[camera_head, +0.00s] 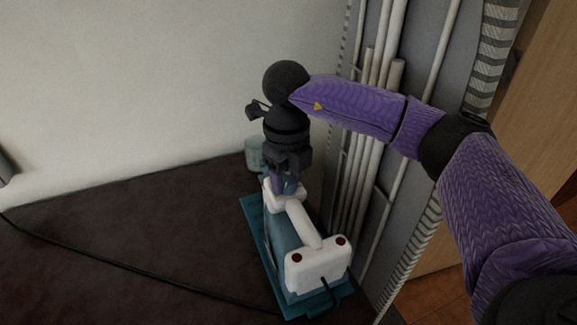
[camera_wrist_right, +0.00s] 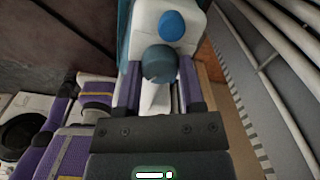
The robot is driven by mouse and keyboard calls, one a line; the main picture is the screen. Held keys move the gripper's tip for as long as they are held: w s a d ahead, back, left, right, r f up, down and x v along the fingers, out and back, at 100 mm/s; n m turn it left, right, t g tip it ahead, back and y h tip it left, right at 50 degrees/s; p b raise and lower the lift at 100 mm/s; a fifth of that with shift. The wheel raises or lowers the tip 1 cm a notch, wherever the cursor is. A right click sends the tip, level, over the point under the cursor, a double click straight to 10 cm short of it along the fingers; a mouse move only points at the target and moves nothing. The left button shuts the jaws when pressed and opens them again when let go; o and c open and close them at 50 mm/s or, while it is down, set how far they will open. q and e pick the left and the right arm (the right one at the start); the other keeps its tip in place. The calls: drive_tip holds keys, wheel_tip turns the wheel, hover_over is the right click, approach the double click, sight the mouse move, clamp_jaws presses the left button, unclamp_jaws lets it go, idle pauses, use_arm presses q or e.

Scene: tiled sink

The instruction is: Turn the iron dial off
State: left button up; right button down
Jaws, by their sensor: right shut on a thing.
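The iron (camera_head: 305,262) is white and teal and rests on a teal base (camera_head: 253,228) on the dark surface. My right gripper (camera_head: 286,188) reaches down from above onto the end of the iron away from the cord. In the right wrist view, a round dark teal dial (camera_wrist_right: 158,65) sits between the two purple fingers (camera_wrist_right: 160,92), with a bright blue button (camera_wrist_right: 171,25) just beyond it. The right gripper is shut on the dial. In the head view the gripper hides the dial. My left gripper is not in view.
A small teal cup-like thing (camera_head: 254,152) stands behind the iron near the wall. A black cord (camera_head: 130,268) runs across the dark surface (camera_head: 110,225). White pipes (camera_head: 372,130) and a grey panel rise close on the right. The surface left of the iron is clear apart from the cord.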

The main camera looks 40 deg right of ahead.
sight(287, 180)
drive_tip(key=shift+c, duration=1.7)
unclamp_jaws()
drive_tip(key=shift+o, duration=0.7)
use_arm(q)
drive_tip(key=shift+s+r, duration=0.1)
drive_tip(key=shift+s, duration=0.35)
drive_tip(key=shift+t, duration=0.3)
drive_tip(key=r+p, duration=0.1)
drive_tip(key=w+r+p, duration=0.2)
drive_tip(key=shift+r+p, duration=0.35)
drive_tip(key=shift+p, duration=0.05)
use_arm(e)
wheel_tip(287, 180, up, 10)
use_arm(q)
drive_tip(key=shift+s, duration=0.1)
